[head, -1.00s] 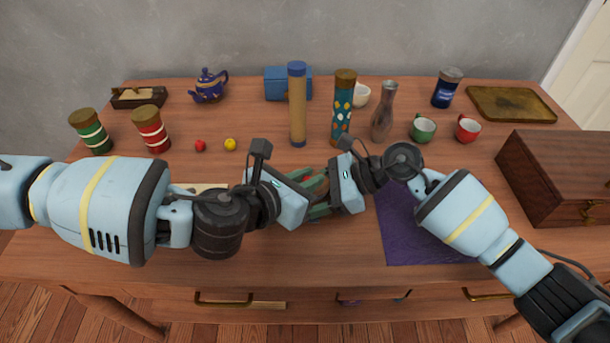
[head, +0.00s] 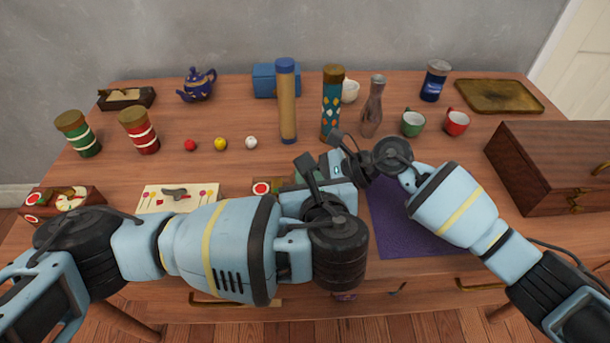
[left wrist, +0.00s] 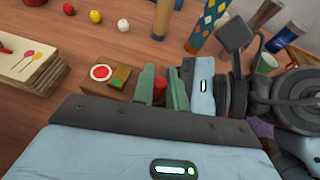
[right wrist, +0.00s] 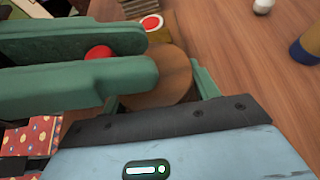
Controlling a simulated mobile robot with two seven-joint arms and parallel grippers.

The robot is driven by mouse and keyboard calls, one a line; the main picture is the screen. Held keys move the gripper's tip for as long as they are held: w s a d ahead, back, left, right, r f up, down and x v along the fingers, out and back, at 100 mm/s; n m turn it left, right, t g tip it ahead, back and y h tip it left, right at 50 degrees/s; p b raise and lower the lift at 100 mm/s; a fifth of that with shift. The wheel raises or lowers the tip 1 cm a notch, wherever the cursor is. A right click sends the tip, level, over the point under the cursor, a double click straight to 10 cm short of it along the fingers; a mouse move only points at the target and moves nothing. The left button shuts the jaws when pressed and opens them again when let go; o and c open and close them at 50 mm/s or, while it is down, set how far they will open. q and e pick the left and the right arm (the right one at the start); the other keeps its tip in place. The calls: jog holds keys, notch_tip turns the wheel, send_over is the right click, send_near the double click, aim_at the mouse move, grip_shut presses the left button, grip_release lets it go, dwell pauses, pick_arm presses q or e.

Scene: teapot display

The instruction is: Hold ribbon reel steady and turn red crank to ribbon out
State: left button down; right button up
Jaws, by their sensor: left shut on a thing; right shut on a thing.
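The ribbon reel shows as a round wooden disc (right wrist: 160,76) in the right wrist view. My right gripper (right wrist: 158,90) has its green fingers on either side of it and is shut on it. The red crank shows as a red knob (left wrist: 160,88) in the left wrist view. My left gripper (left wrist: 161,92) is shut on it, with one green finger at each side. The knob also shows partly between the left fingers in the right wrist view (right wrist: 98,52). In the head view the left arm hides most of the reel and crank.
A small box with a red-and-white disc (left wrist: 101,72) stands close beside the grippers. A purple cloth (head: 400,225) lies under the right arm. Red, yellow and white balls (head: 221,144), cylinders and cups stand farther back.

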pick_arm(q)
jog(key=shift+w+n+y, duration=0.1)
jog(key=shift+n+y, duration=0.5)
jog(key=shift+y, duration=0.4)
jog(key=c, duration=1.4)
grip_release()
jog(key=shift+d, duration=0.1)
jog(key=v, duration=1.2)
jog(key=shift+r, duration=0.15)
